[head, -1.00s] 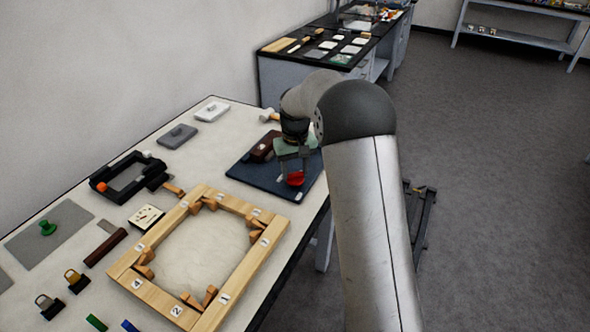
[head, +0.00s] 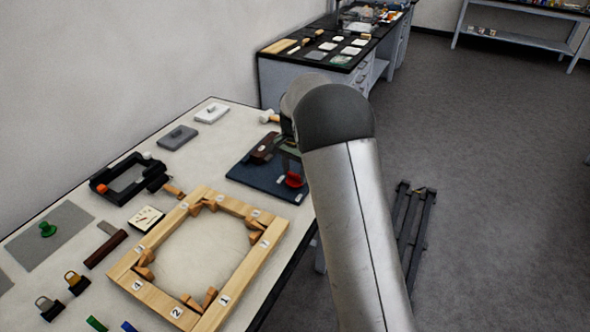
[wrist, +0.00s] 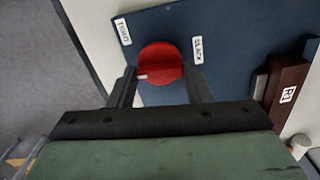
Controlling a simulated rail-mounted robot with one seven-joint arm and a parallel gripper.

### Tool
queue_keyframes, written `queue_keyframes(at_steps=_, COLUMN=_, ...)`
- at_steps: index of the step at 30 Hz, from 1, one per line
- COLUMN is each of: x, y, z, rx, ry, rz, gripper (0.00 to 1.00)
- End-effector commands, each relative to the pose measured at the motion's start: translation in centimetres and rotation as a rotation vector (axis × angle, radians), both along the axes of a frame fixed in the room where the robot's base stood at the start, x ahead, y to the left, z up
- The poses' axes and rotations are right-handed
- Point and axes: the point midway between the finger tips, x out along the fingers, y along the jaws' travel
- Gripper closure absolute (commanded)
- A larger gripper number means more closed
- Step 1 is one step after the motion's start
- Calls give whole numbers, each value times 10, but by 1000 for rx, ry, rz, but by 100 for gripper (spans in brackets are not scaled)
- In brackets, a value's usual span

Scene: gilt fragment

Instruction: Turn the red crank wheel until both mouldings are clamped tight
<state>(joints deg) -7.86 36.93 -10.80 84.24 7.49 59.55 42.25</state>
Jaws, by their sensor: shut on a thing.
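The red crank wheel (head: 293,180) sits on a dark blue board (head: 250,185) at the table's right edge. In the wrist view, the wheel (wrist: 162,58) lies between the two fingers of my gripper (wrist: 160,78), which is shut on it. A small pale mark shows near the wheel's lower left. Labels reading TIGHT (wrist: 122,32) and SLACK (wrist: 198,50) lie either side of the wheel. A dark red-brown block (wrist: 287,85), with a white label, stands on the board to the right; it looks like a moulding. I cannot make out a second one.
A pale wooden frame (head: 150,296) with numbered labels and corner blocks lies left of the board. A black frame (head: 103,187), a white dial-like card (head: 146,217) and small tools lie farther left. Open floor (head: 490,180) is on the right.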

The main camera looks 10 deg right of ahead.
Motion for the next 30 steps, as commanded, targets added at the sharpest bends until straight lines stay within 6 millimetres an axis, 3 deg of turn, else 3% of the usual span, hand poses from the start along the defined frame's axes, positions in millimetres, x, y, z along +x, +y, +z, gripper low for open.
queue_keyframes(at_steps=18, x=1, y=0, z=2, rx=-1, ry=-2, rz=-580, gripper=77)
queue_keyframes(at_steps=30, x=0, y=0, z=2, rx=0, ry=-1, rz=-869, gripper=77)
